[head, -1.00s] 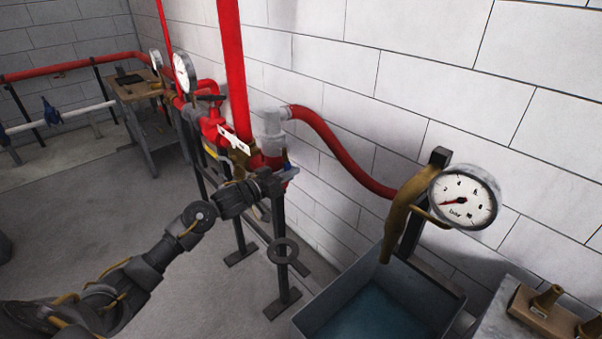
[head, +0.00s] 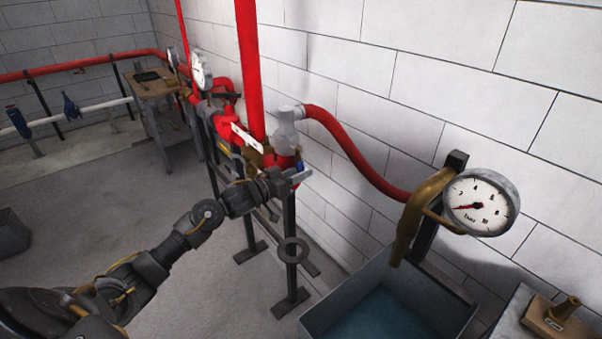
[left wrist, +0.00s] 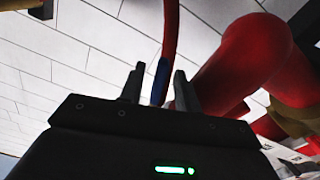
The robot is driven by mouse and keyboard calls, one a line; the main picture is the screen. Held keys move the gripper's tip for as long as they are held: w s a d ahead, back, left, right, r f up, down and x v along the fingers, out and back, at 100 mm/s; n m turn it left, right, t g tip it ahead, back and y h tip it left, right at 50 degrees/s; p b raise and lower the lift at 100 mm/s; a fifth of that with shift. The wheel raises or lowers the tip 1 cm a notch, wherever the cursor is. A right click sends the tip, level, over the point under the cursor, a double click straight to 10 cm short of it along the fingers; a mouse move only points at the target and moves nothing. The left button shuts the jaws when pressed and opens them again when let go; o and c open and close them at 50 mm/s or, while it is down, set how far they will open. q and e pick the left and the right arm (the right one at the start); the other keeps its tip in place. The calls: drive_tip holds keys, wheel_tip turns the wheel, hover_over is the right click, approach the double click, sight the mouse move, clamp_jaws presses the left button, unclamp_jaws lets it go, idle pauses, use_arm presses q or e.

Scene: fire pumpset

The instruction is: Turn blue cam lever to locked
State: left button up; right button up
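The blue cam lever (head: 300,167) is a small upright blue piece on the red pump fitting, below the grey coupling. In the left wrist view the blue lever (left wrist: 160,82) stands between my two fingers, nearer the right one, with a gap on the left. My left gripper (head: 301,176) is at the lever, its grey fingers partly hiding the fitting; in the wrist view the left gripper (left wrist: 158,88) is open around the lever. Whether a finger touches it I cannot tell. My right gripper is out of view.
A grey coupling (head: 287,128) with a red hose (head: 355,160) runs right to a brass pipe and gauge (head: 479,203) over a grey water tank (head: 350,290). A vertical red pipe (head: 249,70) stands behind. Open floor (head: 110,210) lies left.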

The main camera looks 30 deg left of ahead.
use_arm(q)
drive_tip(key=b+v, duration=0.2)
drive_tip(key=v, duration=0.8)
